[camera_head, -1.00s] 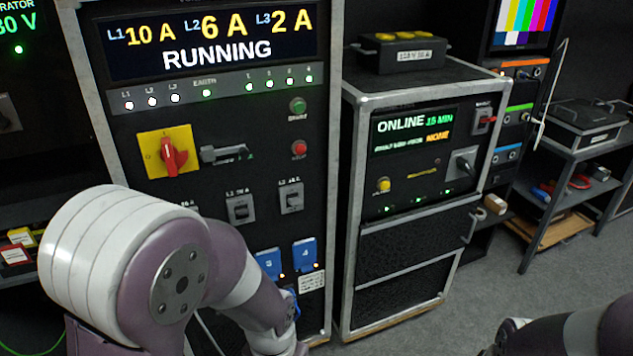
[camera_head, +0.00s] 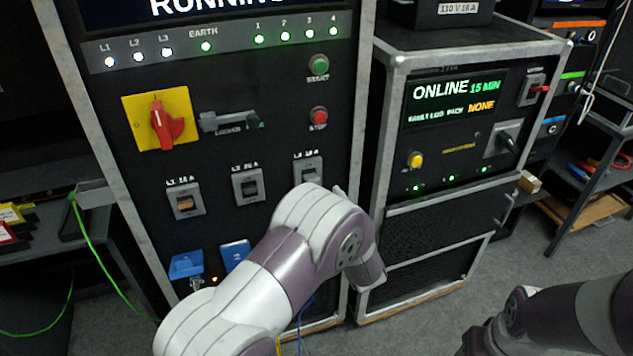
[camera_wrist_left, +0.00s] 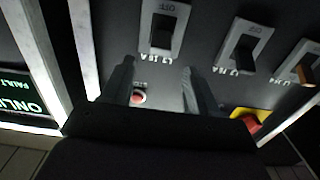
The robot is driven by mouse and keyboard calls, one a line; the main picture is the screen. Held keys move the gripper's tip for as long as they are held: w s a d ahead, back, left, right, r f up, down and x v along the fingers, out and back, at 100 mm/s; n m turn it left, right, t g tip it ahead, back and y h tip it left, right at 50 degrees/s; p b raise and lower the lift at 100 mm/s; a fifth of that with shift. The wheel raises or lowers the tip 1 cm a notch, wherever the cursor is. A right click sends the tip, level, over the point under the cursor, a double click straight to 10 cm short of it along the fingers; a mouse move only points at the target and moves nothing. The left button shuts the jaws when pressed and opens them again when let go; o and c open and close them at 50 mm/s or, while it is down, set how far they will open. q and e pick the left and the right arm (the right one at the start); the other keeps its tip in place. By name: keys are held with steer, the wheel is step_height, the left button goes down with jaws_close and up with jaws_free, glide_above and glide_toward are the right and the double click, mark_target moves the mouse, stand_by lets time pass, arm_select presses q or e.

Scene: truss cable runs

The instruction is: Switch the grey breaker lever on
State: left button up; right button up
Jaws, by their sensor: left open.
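The panel carries three breakers in grey frames: L1 (camera_head: 185,204) with a tan lever, L2 (camera_head: 249,187) with a dark lever, and L3 (camera_head: 308,170), partly covered by my arm. A grey handle (camera_head: 225,122) lies sideways above them. In the upside-down left wrist view, L3 (camera_wrist_left: 163,29), L2 (camera_wrist_left: 243,47) and L1 (camera_wrist_left: 304,65) show again. My left gripper (camera_wrist_left: 158,72) is open and empty, its fingers pointing toward L3, apart from it as far as I see. In the head view my arm hides it. My right arm is at lower right; its jaws are unclear.
The red rotary switch (camera_head: 160,122) on a yellow plate, green button (camera_head: 318,65) and red stop button (camera_head: 318,115) sit on the panel. The cabinet with the ONLINE display (camera_head: 455,97) stands close on the right. A green cable (camera_head: 95,260) hangs at left.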

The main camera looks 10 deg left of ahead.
mark_target(314, 180)
arm_select(q)
steer(key=x, duration=0.6)
steer(key=shift+s, duration=0.1)
steer(key=c, duration=1.1)
steer(key=shift+o, duration=0.2)
steer(key=r+g+h+p, duration=0.1)
steer(key=r+p, duration=0.1)
steer(key=p, duration=0.3)
steer(key=shift+a+g, duration=0.15)
steer(key=shift+g, duration=0.15)
steer(key=shift+w+f, duration=0.2)
steer(key=shift+f, duration=0.15)
steer(key=o, duration=1.1)
steer(key=shift+c, duration=0.2)
steer(key=shift+s, duration=0.1)
